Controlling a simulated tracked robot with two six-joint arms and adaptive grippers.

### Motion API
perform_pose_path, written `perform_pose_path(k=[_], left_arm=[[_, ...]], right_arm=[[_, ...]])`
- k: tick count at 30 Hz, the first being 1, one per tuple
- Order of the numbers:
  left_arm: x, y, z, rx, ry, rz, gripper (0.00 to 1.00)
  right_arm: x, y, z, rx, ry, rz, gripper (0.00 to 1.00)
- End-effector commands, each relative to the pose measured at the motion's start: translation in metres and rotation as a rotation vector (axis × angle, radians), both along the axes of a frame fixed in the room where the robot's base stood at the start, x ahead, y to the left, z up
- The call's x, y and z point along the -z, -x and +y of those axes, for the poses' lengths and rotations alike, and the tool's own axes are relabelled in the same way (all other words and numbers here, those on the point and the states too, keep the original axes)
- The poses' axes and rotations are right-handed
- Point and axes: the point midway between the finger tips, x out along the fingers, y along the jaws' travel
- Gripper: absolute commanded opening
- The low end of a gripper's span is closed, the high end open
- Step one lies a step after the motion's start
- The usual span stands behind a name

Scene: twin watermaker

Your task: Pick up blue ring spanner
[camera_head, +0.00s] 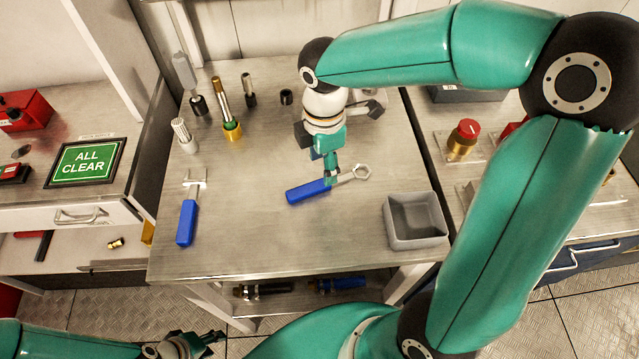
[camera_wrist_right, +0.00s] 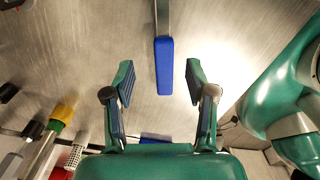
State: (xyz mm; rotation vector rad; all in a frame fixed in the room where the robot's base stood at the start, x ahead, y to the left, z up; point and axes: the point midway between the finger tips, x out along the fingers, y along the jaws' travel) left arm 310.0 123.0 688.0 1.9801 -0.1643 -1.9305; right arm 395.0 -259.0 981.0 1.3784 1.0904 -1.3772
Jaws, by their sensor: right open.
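The blue ring spanner (camera_head: 307,191) lies flat on the metal workbench, its blue handle to the left and its ring to the right. My right gripper (camera_head: 331,180) points down over it and hides part of the handle and shaft. In the right wrist view the blue handle (camera_wrist_right: 164,66) lies midway between the two fingers of the right gripper (camera_wrist_right: 157,84). The fingers are spread and apart from the handle; the ring is out of that view. My left gripper (camera_head: 208,341) is low at the bottom left, away from the bench; its jaws are unclear.
An open-ended blue spanner (camera_head: 187,220) lies at the bench's left. A grey open box (camera_head: 416,220) stands at the front right. Several upright fittings stand at the back left, including one with a yellow base (camera_head: 232,132). The front middle of the bench is clear.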

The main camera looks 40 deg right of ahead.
Motion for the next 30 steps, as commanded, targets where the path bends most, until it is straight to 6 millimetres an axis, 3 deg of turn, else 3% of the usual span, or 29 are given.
perform_pose_path(k=[12,21,30], left_arm=[[-0.005,0.0,0.0,0.0,0.0,0.0,0.4],[-0.005,0.0,0.0,0.0,0.0,0.0,0.4],[-0.005,0.0,0.0,0.0,0.0,0.0,0.4]], right_arm=[[0.047,0.002,0.012,0.001,0.0,0.004,0.56],[0.052,0.002,0.013,0.001,-0.001,0.001,0.56],[0.052,0.002,0.013,0.0,0.0,0.001,0.08]])
